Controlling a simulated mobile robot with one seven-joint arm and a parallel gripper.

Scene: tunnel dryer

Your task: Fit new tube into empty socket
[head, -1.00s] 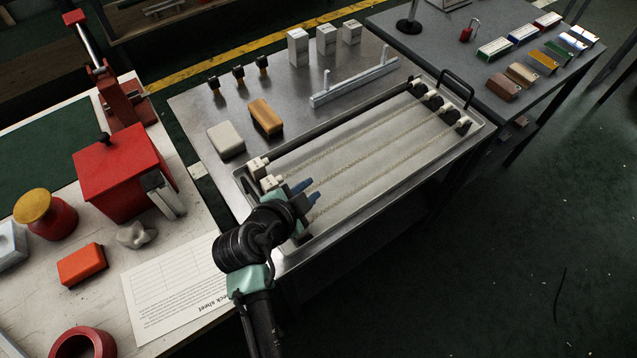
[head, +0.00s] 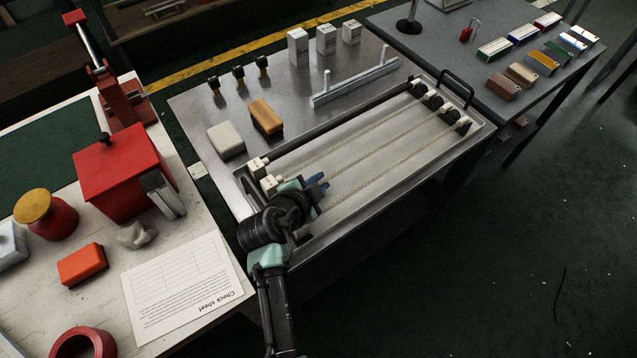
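The open tray-like housing (head: 482,140) lies on the metal table. Several thin, clear, dotted-looking tubes run along it, including a far one (head: 345,130) and a near one (head: 385,170). My wrist hides the near left socket area. I cannot tell whether the fingers touch or hold a tube, or which socket is empty.
A red box (head: 122,172) and check sheet (head: 187,287) are on the left bench.

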